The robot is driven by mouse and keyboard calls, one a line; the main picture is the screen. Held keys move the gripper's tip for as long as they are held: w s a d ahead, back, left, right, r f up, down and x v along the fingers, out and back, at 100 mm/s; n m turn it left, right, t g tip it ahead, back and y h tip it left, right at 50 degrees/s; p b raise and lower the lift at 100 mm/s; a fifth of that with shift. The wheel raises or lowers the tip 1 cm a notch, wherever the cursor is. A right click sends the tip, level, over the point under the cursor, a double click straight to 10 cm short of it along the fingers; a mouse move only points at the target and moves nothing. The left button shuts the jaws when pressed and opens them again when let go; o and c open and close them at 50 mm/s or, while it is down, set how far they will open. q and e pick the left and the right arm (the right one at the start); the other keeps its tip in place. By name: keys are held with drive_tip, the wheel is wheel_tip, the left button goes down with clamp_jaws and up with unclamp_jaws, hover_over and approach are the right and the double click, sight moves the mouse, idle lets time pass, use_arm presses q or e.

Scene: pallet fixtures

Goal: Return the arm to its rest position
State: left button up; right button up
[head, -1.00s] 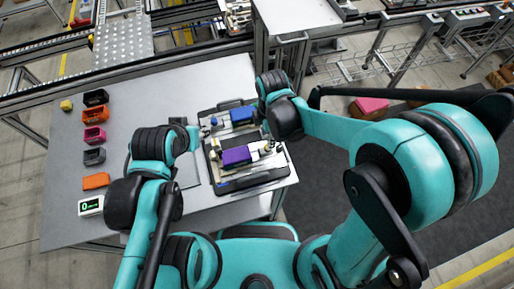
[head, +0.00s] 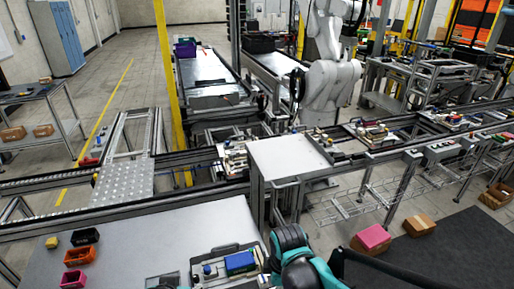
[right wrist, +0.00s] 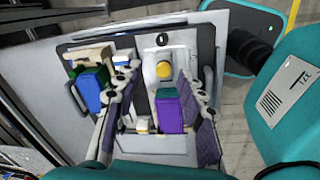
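My right arm's dark and teal links (head: 295,255) show at the bottom middle of the head view; its gripper is below the frame edge there. In the right wrist view my right gripper (right wrist: 158,115) has its two ridged fingers spread apart. No object is clamped between them. They are over a pallet fixture (right wrist: 140,42) with a blue block (right wrist: 92,88) and a purple block (right wrist: 170,112). The fixture's far part also shows in the head view. A dark piece (head: 165,281) at the bottom edge may be part of my left gripper; its fingers cannot be made out.
The grey table (head: 150,240) holds a black bin (head: 85,237), an orange-red bin (head: 79,256) and a small yellow object (head: 52,242) at left. Conveyor rails run behind it. A white-topped stand (head: 287,157) is beyond the right arm. Boxes lie on the floor at right.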

drive_tip(key=s+d+m+t+b, duration=0.3)
drive_tip(key=d+m, duration=0.3)
drive_tip(key=m, duration=0.2)
drive_tip(key=s+d+m+t+b, duration=0.2)
drive_tip(key=d+m, duration=0.4)
drive_tip(key=m, duration=0.3)
drive_tip(key=shift+s+r+t+b, duration=0.4)
drive_tip(key=shift+s+b, duration=0.15)
drive_tip(key=shift+b, duration=0.35)
drive_tip(key=shift+d, duration=0.1)
drive_tip(key=shift+c, duration=0.3)
